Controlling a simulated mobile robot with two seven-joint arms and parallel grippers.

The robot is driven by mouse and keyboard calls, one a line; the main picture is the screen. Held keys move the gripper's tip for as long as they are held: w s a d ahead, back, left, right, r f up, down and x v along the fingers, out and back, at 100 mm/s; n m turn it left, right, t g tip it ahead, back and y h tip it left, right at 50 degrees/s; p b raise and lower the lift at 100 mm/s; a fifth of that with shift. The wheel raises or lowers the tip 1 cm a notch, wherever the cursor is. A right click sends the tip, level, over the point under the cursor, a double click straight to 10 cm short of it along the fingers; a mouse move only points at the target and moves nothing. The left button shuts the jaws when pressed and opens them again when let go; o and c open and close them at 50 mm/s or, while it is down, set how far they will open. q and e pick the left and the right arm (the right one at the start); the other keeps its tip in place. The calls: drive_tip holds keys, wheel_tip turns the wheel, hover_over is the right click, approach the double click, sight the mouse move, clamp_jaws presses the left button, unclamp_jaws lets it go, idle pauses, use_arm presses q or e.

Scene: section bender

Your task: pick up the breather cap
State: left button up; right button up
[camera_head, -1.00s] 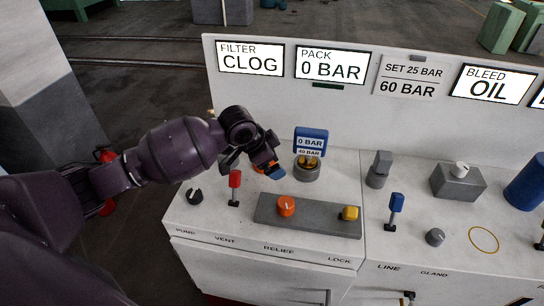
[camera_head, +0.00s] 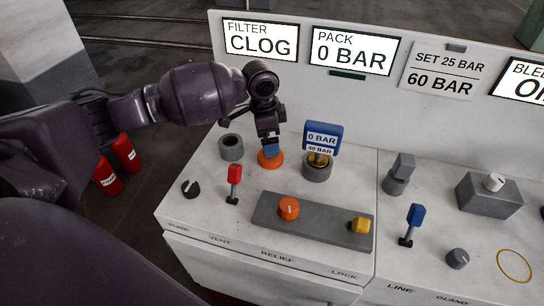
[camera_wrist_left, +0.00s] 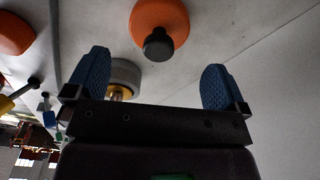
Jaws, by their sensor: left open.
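An orange disc with a dark knob, which looks like the breather cap (camera_head: 269,161), sits on the panel top behind the red lever. In the left wrist view the orange disc (camera_wrist_left: 160,14) and its dark knob lie at the top centre, beyond the fingertips. My left gripper (camera_head: 271,149) points down over the cap, and its blue fingertips hide part of it. In the left wrist view my left gripper (camera_wrist_left: 153,82) is open, with nothing between its fingers. Contact with the cap cannot be told. My right gripper is not in view.
A blue-topped gauge (camera_head: 322,138) stands close right of the cap. A grey ring (camera_head: 231,148) is to its left. The red lever (camera_head: 234,178), black knob (camera_head: 191,188) and grey block (camera_head: 266,213) with orange and yellow knobs are in front. A display wall stands behind.

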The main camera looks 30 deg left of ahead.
use_arm(q)
wheel_tip(320, 180, down, 5)
drive_tip(key=shift+s+d+r+b, duration=0.1)
drive_tip(key=shift+d+r+b, duration=0.05)
drive_tip(key=shift+b, duration=0.55)
drive_tip(key=shift+f, duration=0.25)
drive_tip(key=shift+r, duration=0.1)
drive_tip(key=shift+c, duration=0.5)
